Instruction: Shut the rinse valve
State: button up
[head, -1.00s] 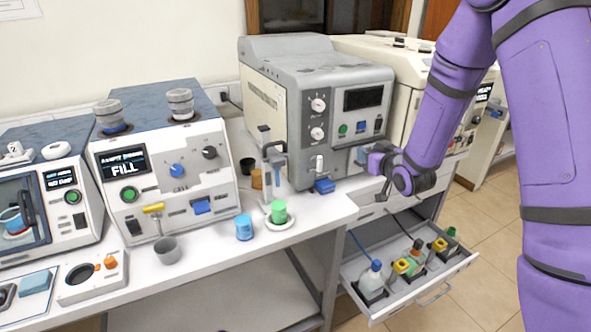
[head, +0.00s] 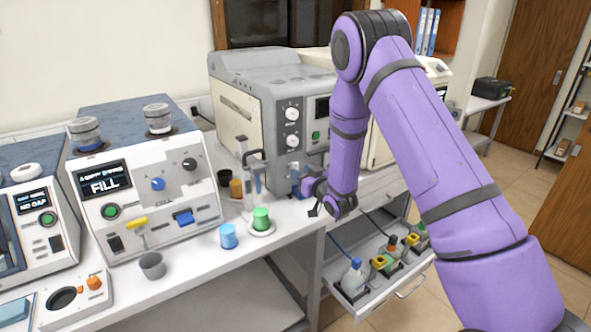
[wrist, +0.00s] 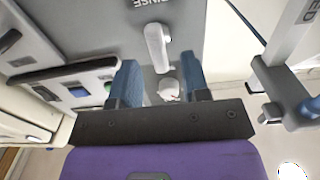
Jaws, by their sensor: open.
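The rinse valve shows in the wrist view as a white lever (wrist: 157,48) on a grey panel, just below the upside-down word "RINSE". My gripper (wrist: 161,82) is open, with its two blue fingers apart. The lever lies beyond the fingertips, roughly in line with the gap. A small round white part (wrist: 168,89) shows between the fingers; I cannot tell whether anything touches it. In the head view my gripper (head: 306,188) is at the lower front of the grey machine (head: 262,95). There my arm and gripper hide much of the machine's front, and I cannot make out the lever.
An open drawer (head: 408,288) with several bottles is below my gripper. A clear stand (head: 246,170), a green-capped cup (head: 261,219) and a blue cup (head: 228,236) stand to its left on the bench. A grey post (wrist: 285,55) is close on the right in the wrist view.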

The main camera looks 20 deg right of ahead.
aim_at(296, 168)
jog(key=shift+x, duration=1.8)
jog(key=shift+c, duration=0.4)
grip_shut()
